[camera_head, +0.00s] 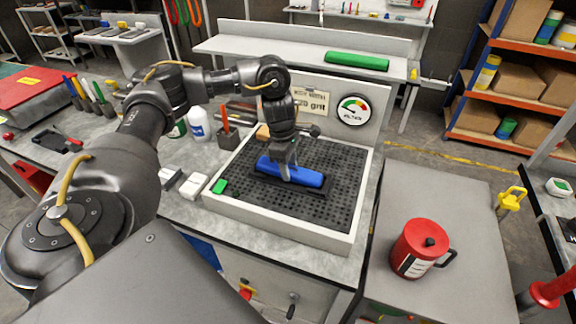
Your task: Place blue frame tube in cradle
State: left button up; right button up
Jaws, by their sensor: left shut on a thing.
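The blue frame tube (311,179) lies lengthwise at a dark cradle (312,192) on the black perforated bed of the spraybooth (345,155). My left gripper (287,171) reaches down from above and is shut on the tube near its middle. The fingers hide part of the tube. The tube looks low over or in the cradle; I cannot tell whether it rests fully on it. My right gripper is not in view.
The booth has a raised pale rim (285,232) and a back panel with a round filter gauge (353,110). White blocks (194,186) lie left of the booth.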

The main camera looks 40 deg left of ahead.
pick_arm(q)
jog(key=o, duration=1.2)
jog(key=shift+s+f, duration=0.1)
jog(key=shift+f, duration=0.15)
jog(key=shift+c, duration=0.2)
jog(key=shift+o, duration=1.4)
jog(key=shift+r, duration=0.5)
notch_tip(320, 180, up, 11)
jog(key=a+p, duration=0.1)
jog(key=shift+s+a, duration=0.2)
jog(key=shift+a, duration=0.15)
